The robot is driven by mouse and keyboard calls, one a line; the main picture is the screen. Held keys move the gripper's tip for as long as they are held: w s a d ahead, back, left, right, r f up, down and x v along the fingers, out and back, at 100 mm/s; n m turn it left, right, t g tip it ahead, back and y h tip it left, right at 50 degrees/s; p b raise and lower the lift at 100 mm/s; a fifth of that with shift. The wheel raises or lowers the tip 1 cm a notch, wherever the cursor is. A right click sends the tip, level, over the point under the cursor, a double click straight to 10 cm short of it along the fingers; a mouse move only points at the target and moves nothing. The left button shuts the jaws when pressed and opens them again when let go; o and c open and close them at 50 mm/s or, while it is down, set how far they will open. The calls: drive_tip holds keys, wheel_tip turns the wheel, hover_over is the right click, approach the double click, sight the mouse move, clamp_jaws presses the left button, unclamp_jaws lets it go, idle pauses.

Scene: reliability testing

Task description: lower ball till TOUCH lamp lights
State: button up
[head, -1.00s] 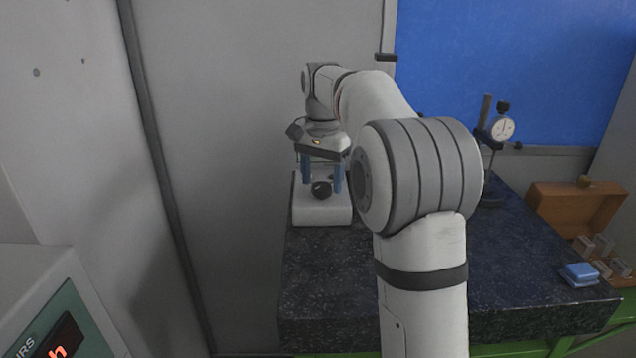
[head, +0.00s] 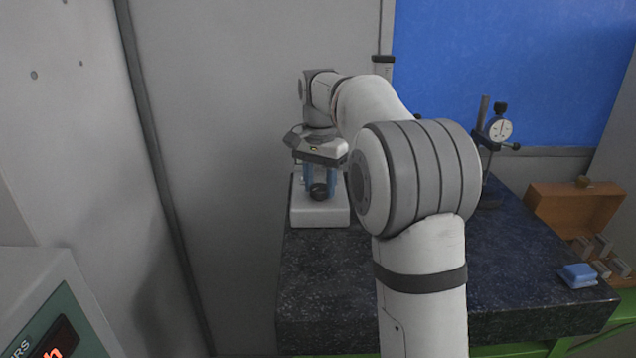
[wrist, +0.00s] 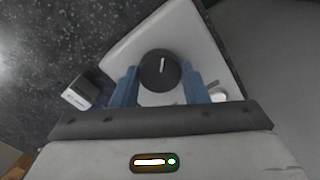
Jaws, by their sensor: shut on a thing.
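A black round knob (head: 319,193) with a white pointer line stands on a white base unit (head: 321,214) at the back left of the dark stone table. My gripper (head: 320,184) comes down from above, its two blue fingers on either side of the knob. In the wrist view my gripper (wrist: 160,74) is shut on the knob (wrist: 157,82), whose pointer line runs nearly straight up the picture. A narrow grey piece with a dark top (head: 383,69) shows behind my arm; its lower part is hidden. I cannot make out the ball or a TOUCH lamp.
A dial gauge (head: 499,130) on a stand is at the back right of the stone table (head: 510,265). A wooden box (head: 560,208) with small blocks and a blue block (head: 577,275) are farther right. A display unit (head: 62,335) stands front left.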

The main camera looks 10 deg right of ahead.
drive_tip(key=shift+r, duration=0.1)
idle(0.6)
drive_tip(key=shift+r+n+p, duration=0.1)
drive_tip(key=shift+n+p, duration=0.35)
drive_tip(key=shift+n, duration=0.15)
drive_tip(key=shift+w+r+n+p, duration=0.1)
drive_tip(key=shift+n+p, duration=0.55)
drive_tip(key=shift+n, duration=0.45)
drive_tip(key=n+p, duration=0.2)
drive_tip(key=n, duration=0.4)
drive_tip(key=shift+p, duration=0.3)
drive_tip(key=n+p, duration=0.1)
drive_tip(key=n, duration=0.4)
drive_tip(key=shift+n, duration=0.3)
drive_tip(key=shift+n+p, duration=0.65)
drive_tip(key=shift+n, duration=1.65)
drive_tip(key=o, duration=1)
drive_tip(key=shift+f, duration=0.25)
